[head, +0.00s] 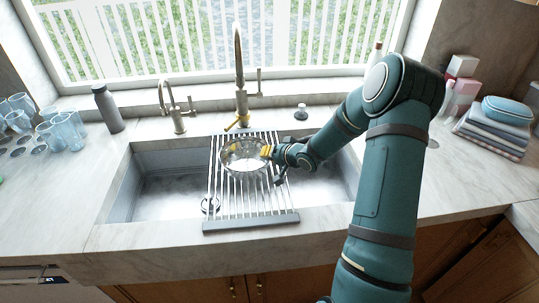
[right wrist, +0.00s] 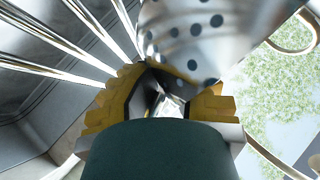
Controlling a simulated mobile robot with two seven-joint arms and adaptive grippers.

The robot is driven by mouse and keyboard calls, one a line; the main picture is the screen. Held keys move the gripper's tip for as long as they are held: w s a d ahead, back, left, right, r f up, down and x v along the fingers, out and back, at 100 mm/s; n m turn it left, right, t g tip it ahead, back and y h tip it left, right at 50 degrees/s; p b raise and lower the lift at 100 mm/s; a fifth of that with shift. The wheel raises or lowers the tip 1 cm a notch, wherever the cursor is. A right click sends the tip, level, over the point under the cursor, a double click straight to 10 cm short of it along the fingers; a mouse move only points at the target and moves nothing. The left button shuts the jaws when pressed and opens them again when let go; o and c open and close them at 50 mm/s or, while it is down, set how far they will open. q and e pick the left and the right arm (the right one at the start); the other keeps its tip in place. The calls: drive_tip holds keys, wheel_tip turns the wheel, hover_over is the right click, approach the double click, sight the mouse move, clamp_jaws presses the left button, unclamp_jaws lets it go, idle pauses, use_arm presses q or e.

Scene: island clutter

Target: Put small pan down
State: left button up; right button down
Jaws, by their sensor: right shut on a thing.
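The small pan (head: 243,157) is a round, shiny metal vessel at the rack over the sink in the head view. My right gripper (head: 268,152) reaches in from the right and is shut at the pan's right side. In the right wrist view, the yellow-padded fingers of my right gripper (right wrist: 168,98) close around a shiny metal part. The pan's silver side with dark round spots (right wrist: 195,40) shows just beyond them. Whether the pan touches the rack or hangs just above it I cannot tell. My left gripper is not in view.
A slatted drying rack (head: 250,219) spans the sink (head: 122,190). A tall faucet (head: 240,75) and a smaller tap (head: 178,110) stand behind it. A dark bottle (head: 107,108) and several glasses stand left. Folded cloths (head: 492,137) lie right.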

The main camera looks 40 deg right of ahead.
drive_tip(key=shift+f+b, duration=0.3)
drive_tip(key=shift+f, duration=0.2)
idle(0.8)
drive_tip(key=c, duration=1)
unclamp_jaws()
drive_tip(key=shift+s+f, duration=0.1)
drive_tip(key=shift+f, duration=0.1)
drive_tip(key=a+v, duration=0.1)
drive_tip(key=v, duration=1.1)
drive_tip(key=shift+d+r, duration=0.25)
drive_tip(key=shift+d, duration=0.15)
drive_tip(key=shift+r, duration=0.1)
